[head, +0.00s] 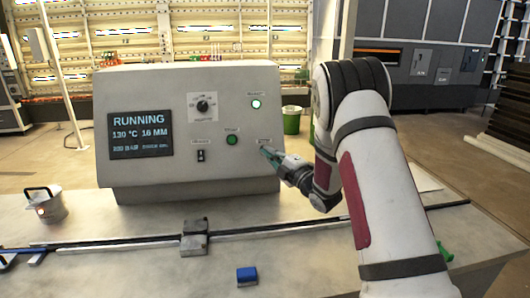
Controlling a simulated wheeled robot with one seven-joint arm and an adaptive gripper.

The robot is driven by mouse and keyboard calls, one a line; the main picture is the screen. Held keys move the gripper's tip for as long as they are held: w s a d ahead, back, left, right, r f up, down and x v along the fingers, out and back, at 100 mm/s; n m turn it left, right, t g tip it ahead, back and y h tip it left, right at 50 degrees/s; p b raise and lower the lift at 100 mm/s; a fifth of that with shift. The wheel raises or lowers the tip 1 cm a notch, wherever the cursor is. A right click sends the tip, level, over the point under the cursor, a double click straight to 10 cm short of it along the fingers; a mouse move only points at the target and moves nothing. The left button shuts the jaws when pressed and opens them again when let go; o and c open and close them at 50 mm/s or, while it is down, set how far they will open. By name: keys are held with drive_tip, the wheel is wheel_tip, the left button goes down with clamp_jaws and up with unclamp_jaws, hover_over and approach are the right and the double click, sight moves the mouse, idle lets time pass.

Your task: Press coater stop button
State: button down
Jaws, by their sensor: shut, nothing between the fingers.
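The coater's control panel (222,85) is a light grey sloped box on the table. Its screen (140,130) reads RUNNING, with 130 °C and 16 MM. A green button (231,139) shows right of centre. To its right, below a small label, the panel spot is covered by my gripper (268,153). A stop button there is hidden, so I cannot tell whether it is pressed. My gripper is shut and empty, its tip at or very close to the panel's lower right face. I cannot tell whether it touches.
A dial (203,105), a lit lamp (256,104) and a black switch (200,155) are also on the panel. A rail with a grey block (194,238) crosses the table in front.

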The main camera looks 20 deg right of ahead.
drive_tip(key=w+d+f+b, duration=0.1)
drive_tip(key=w+f+b, duration=0.2)
drive_tip(key=w+b, duration=0.2)
drive_tip(key=shift+w+d+f+b, duration=0.25)
drive_tip(key=shift+w+f+b, duration=0.15)
drive_tip(key=shift+w, duration=0.75)
drive_tip(key=shift+w, duration=0.1)
idle(0.5)
drive_tip(key=shift+w+f, duration=0.15)
drive_tip(key=shift+w, duration=0.15)
drive_tip(key=shift+w+d+f+b, duration=0.15)
drive_tip(key=shift+w+f+b, duration=0.1)
drive_tip(key=shift+w+b, duration=0.3)
idle(0.7)
drive_tip(key=shift+s, duration=0.2)
drive_tip(key=shift+s+r+p, duration=0.45)
drive_tip(key=shift+s+p, duration=0.15)
drive_tip(key=shift+s, duration=0.15)
drive_tip(key=shift+s+a+r+p, duration=0.2)
drive_tip(key=shift+s+r+p, duration=0.15)
drive_tip(key=shift+s+p, duration=0.35)
drive_tip(key=shift+s+a+r+p, duration=0.2)
drive_tip(key=shift+s+r+p, duration=0.2)
drive_tip(key=shift+s, duration=0.35)
drive_tip(key=shift+s+a+r+p, duration=0.2)
drive_tip(key=shift+s+r+p, duration=0.1)
drive_tip(key=shift+s+p, duration=0.4)
drive_tip(key=shift+r, duration=0.1)
